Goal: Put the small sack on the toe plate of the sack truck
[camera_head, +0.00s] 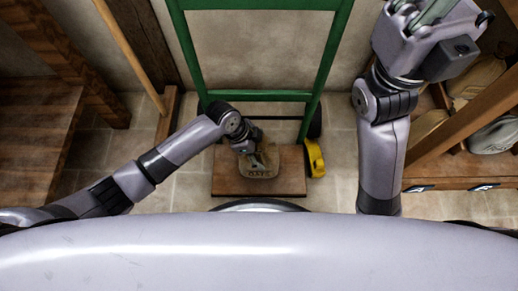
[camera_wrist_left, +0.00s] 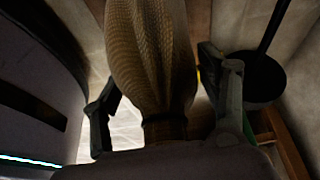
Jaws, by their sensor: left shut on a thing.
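The small sack (camera_head: 262,166), tan with dark lettering, is over the brown toe plate (camera_head: 231,186) of the green sack truck (camera_head: 331,50) in the head view. I cannot tell whether its base touches the plate. My left gripper (camera_head: 249,147) is at the sack's top, partly hidden by my wrist. In the left wrist view my left gripper (camera_wrist_left: 166,115) has a finger on each side of the sack's gathered neck, and the woven sack (camera_wrist_left: 150,50) extends away from it. My right gripper (camera_head: 432,14) is raised at the upper right, away from the sack; its fingertips are unclear.
A yellow object (camera_head: 315,158) stands at the plate's right edge. A wooden shelf (camera_head: 450,172) with several sacks (camera_head: 478,77) is at the right. Wooden furniture (camera_head: 35,125) and a leaning pole (camera_head: 132,55) are at the left. Tiled floor (camera_head: 340,180) shows between them.

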